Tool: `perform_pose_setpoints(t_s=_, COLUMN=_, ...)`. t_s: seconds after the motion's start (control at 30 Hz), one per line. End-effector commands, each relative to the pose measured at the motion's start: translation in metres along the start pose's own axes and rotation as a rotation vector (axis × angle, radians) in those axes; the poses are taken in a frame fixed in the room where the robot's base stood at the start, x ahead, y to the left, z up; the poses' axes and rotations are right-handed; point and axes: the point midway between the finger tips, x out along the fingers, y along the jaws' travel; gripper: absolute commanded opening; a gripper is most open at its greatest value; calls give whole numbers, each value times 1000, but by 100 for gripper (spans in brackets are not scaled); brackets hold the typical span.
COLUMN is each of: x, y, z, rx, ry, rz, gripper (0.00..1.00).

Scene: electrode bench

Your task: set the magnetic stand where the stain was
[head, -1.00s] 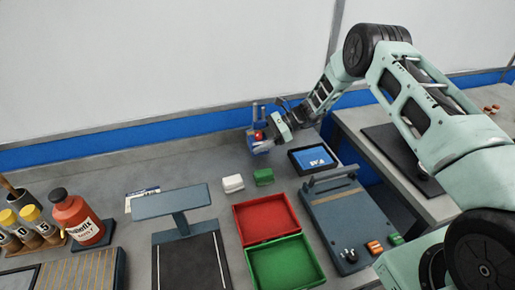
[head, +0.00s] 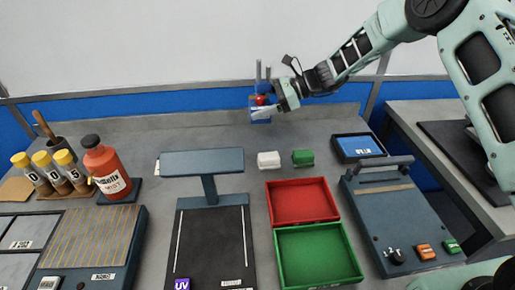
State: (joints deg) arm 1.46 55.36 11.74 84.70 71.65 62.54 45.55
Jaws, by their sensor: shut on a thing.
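The magnetic stand (head: 261,113) is a small blue block with upright grey posts and a red knob, near the back edge of the bench. My gripper (head: 272,100) is shut on it from the right, around the height of the red knob. The stand looks upright. I cannot tell whether its base touches the bench or hangs just above it. No stain shows on the grey bench top (head: 215,140).
White (head: 269,160) and green (head: 303,158) blocks lie in front of the stand. Red (head: 300,202) and green (head: 318,255) trays, a lamp stand (head: 202,162), a blue-screened device (head: 358,148) and a red bottle (head: 108,172) occupy the bench. The back strip left of the stand is clear.

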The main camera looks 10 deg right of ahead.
Motion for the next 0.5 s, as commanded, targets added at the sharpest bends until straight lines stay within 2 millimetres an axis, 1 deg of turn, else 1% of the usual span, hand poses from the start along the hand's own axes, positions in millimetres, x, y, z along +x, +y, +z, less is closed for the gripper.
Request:
perform_pose_setpoints(t_s=0.07, x=7, y=1, z=2, rx=-4, ry=-5, rz=1, gripper=7)
perform_pose_setpoints(t_s=0.13, x=12, y=1, z=-3, rx=-1, ry=-6, rz=2, gripper=7)
perform_pose_setpoints(t_s=0.33, x=24, y=2, z=-30, rx=0, ry=-6, rz=3, gripper=7)
perform_pose_setpoints(t_s=0.5, x=30, y=1, z=-46, rx=-3, ry=-6, rz=1, gripper=7)
